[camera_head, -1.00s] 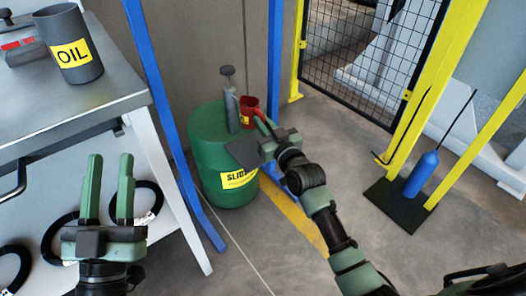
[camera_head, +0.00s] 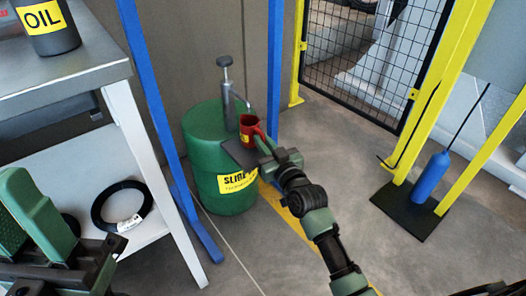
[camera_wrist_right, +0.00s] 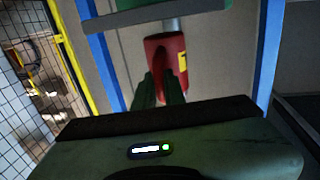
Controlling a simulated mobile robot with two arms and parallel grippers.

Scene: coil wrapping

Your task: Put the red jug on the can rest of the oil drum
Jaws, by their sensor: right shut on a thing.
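The red jug (camera_head: 250,128) is upright, with a yellow label, at the front right of the green oil drum (camera_head: 222,185). My right gripper (camera_head: 266,145) is shut on its handle side. The grey can rest (camera_head: 238,154) sticks out from the drum's front, just below and left of the jug. I cannot tell whether the jug touches it. In the right wrist view the red jug (camera_wrist_right: 166,60) is beyond my right gripper's dark green fingers (camera_wrist_right: 160,88). My left gripper (camera_head: 30,215) is cut off at the lower left, so its opening cannot be judged.
A grey pump (camera_head: 228,100) stands on the drum, its spout by the jug. A steel table (camera_head: 70,75) with a grey OIL jug (camera_head: 48,25) is at left. A blue post (camera_head: 150,95) stands between table and drum. A blue bottle (camera_head: 430,175) stands right.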

